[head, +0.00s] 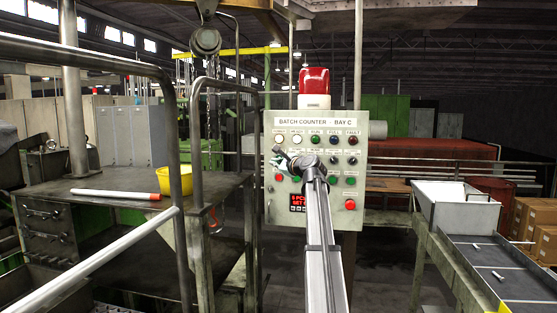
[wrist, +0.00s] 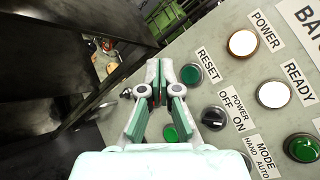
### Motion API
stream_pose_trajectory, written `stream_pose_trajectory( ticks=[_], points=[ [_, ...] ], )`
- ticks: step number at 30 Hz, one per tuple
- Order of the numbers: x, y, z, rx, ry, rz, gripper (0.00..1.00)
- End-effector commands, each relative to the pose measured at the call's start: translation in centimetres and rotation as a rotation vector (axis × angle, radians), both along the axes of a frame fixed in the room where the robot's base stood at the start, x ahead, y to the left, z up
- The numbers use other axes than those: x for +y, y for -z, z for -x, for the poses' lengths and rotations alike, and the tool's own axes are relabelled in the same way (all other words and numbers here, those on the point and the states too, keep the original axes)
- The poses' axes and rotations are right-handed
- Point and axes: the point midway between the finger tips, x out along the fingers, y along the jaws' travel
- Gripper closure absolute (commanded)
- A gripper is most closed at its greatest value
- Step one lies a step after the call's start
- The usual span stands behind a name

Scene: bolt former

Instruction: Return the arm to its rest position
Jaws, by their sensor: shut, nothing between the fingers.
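My gripper (head: 280,160) is in front of the left part of the grey control panel (head: 342,215) marked "BATCH COUNTER - BAY C". In the wrist view my gripper (wrist: 158,85) is shut, its green-padded fingers close together with nothing held. The fingertips are beside the green RESET button (wrist: 191,74) and near the black POWER off/on switch (wrist: 214,118). Another green button (wrist: 171,134) shows between the finger linkages. I cannot tell whether the fingers touch the panel. My arm stretches forward from the bottom of the head view and hides part of the panel.
A red beacon (head: 314,82) tops the panel. A bench on the left holds a yellow container (head: 181,180) and a white-and-orange rod (head: 128,195), behind handrails (head: 100,263). A metal hopper (head: 456,208) and a tray with small parts (head: 505,286) stand on the right.

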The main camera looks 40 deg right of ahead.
Motion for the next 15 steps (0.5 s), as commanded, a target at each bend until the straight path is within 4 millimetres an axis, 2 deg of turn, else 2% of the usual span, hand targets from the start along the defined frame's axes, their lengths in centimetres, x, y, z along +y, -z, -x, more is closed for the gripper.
stream_pose_trajectory(
  ticks=[7, 10, 13, 15],
  points=[
    [0.0, 0.0, 0.0, 0.000, 0.000, 0.004, 1.00],
    [0.1, 0.1, 0.0, 0.007, -0.008, 0.056, 1.00],
    [0.3, 0.9, 0.2, 0.048, -0.027, 0.193, 1.00],
    [0.9, 2.6, 1.2, 0.110, -0.046, 0.351, 1.00]
  ],
)
